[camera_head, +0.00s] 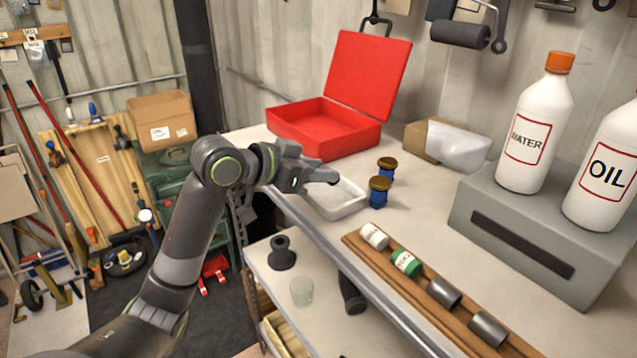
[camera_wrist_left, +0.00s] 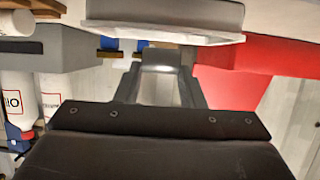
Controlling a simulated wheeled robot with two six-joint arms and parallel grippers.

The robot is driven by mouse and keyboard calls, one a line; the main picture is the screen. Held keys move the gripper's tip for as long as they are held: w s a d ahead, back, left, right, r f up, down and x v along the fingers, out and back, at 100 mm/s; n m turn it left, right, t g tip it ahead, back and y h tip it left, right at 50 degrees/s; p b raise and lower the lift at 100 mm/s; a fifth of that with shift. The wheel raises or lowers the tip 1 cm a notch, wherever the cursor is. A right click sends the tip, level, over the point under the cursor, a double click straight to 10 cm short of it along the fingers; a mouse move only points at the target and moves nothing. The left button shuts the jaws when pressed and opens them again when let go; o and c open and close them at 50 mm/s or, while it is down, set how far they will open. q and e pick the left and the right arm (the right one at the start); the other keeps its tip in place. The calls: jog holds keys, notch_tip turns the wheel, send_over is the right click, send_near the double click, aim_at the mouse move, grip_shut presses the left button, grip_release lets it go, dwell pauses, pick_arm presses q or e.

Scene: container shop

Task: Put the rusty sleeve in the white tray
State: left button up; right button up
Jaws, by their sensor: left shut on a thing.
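The white tray (camera_head: 345,208) lies on the bench near its left edge, in front of the red case. It also shows at the top of the left wrist view (camera_wrist_left: 165,25). My left gripper (camera_head: 318,178) is above the tray's back part and shut on a small dark thing. The fingers mostly hide this thing, and I cannot make out whether it is the rusty sleeve. In the left wrist view my gripper (camera_wrist_left: 160,75) points toward the tray. I see no clearly rusty sleeve elsewhere. My right gripper is not in view.
An open red case (camera_head: 330,128) stands behind the tray. Two blue pieces with brown tops (camera_head: 379,192) stand close to the tray's right. A wooden rack (camera_head: 420,300) holds white, green and grey cylinders. White bottles (camera_head: 535,125) stand on a grey box (camera_head: 530,235) at right.

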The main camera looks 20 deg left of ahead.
pick_arm(q)
notch_tip(320, 180, down, 3)
jog(key=shift+f+p, duration=0.15)
jog(key=shift+p, duration=0.15)
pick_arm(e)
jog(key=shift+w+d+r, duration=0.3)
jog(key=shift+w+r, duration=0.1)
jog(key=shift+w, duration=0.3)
pick_arm(q)
jog(key=shift+f, duration=0.15)
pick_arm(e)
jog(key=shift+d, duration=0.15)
pick_arm(q)
jog(key=o, duration=1.1)
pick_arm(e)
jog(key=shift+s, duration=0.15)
pick_arm(q)
jog(key=shift+b+v, duration=1.1)
jog(key=shift+v, duration=4.95)
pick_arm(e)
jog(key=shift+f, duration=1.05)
